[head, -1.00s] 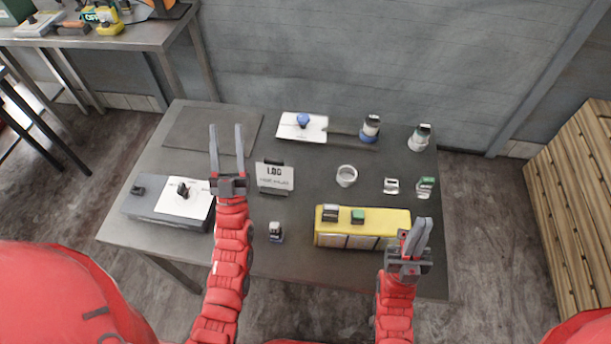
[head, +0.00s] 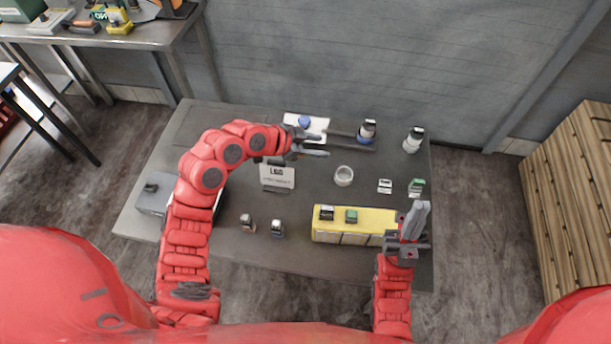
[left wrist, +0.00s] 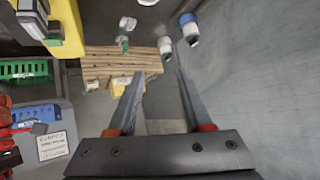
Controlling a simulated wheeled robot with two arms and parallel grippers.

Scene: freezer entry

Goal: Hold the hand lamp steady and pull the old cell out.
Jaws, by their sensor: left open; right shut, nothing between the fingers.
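Which thing is the hand lamp I cannot tell for sure; an upright blue-banded cylinder with a dark top (head: 367,131) stands at the back right of the table. It also shows in the left wrist view (left wrist: 190,28), beyond my fingers. A white cylinder with a green part (head: 413,140) stands right of it. Small capped blocks, possibly cells, stand at the front (head: 247,222) (head: 277,228). My left gripper (head: 327,146) is open and empty, pointing right, short of the blue-banded cylinder. My right gripper (head: 414,222) is shut and empty at the yellow box's right end.
A yellow box (head: 375,222) carries a dark and a green block. A grey box (head: 152,193) is partly behind my left arm.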

